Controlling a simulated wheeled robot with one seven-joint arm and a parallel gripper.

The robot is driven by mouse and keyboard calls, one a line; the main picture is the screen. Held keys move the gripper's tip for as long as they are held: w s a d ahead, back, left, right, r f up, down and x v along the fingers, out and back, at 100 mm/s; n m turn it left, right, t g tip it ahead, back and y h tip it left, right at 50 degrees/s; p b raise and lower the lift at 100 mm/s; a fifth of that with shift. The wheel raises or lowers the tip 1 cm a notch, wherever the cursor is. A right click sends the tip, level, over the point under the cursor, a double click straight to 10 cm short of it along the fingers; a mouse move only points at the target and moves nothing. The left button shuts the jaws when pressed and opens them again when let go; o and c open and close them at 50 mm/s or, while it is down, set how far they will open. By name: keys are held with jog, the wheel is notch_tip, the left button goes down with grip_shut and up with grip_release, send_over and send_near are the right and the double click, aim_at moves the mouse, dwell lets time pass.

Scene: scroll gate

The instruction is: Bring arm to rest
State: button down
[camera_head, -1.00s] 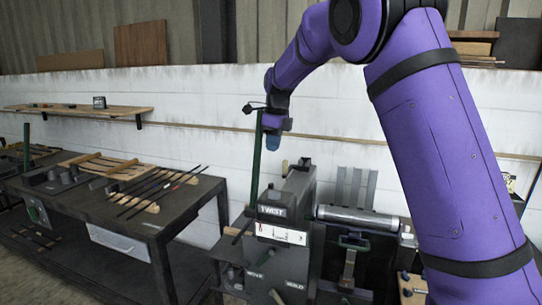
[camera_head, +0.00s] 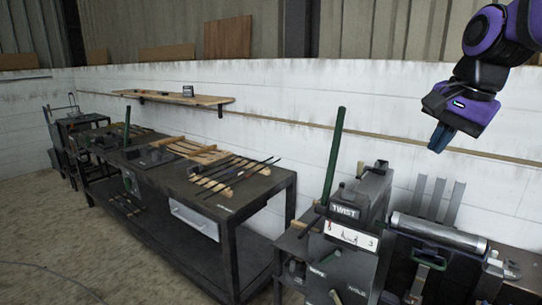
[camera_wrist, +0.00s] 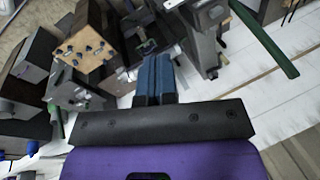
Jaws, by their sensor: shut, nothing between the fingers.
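My gripper (camera_head: 440,137) is at the upper right in the head view, on my purple arm. It hangs in the air in front of the white wall, above and to the right of the machine marked TWIST (camera_head: 343,232). In the wrist view its two blue fingers (camera_wrist: 156,80) lie side by side, shut with nothing between them. It touches nothing that I can see. Most of my arm is outside the head view.
A green upright bar (camera_head: 334,155) rises from the TWIST machine. A metal roller (camera_head: 438,231) stands to its right. A dark workbench (camera_head: 258,193) with rods on wooden racks is at the left centre. A wooden shelf (camera_head: 173,97) is on the wall.

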jog(key=s+f+n+t, duration=0.1)
jog(key=s+f+n, duration=0.1)
jog(key=s+n, duration=0.3)
jog(key=s+f+n+t+h, duration=0.1)
jog(key=s+f+n, duration=0.2)
jog(key=s, duration=0.8)
jog(key=shift+d+f+n, duration=0.2)
jog(key=shift+d+n, duration=0.05)
jog(key=shift+n, duration=0.75)
